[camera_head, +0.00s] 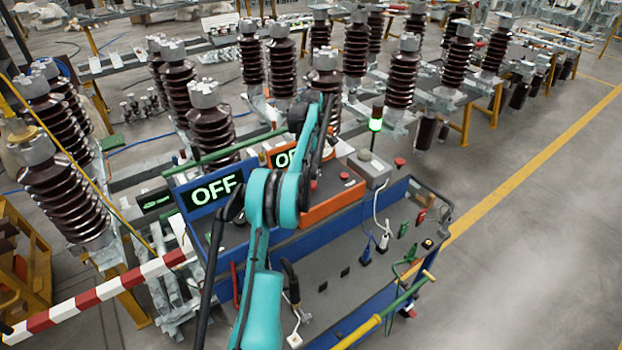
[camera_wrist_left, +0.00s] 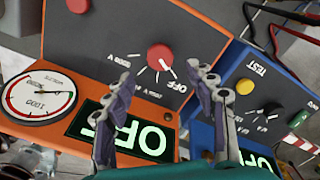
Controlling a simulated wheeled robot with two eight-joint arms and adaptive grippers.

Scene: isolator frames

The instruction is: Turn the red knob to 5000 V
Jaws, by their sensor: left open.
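The red knob (camera_wrist_left: 161,58) sits on an orange panel (camera_wrist_left: 205,30) in the left wrist view. Its white line points toward the OFF mark; voltage marks such as 1000 V are printed around it. My left gripper (camera_wrist_left: 164,84) is open, its two fingers on either side of the knob in the picture, not visibly touching it. In the head view my teal left arm (camera_head: 262,290) reaches over the panels and partly hides the orange one. My right gripper is not in view.
A round gauge (camera_wrist_left: 40,97) and a lit OFF display (camera_wrist_left: 128,130) share the orange panel with a red button (camera_wrist_left: 78,5). A blue TEST panel (camera_wrist_left: 285,82) with a yellow button (camera_wrist_left: 245,87) adjoins it.

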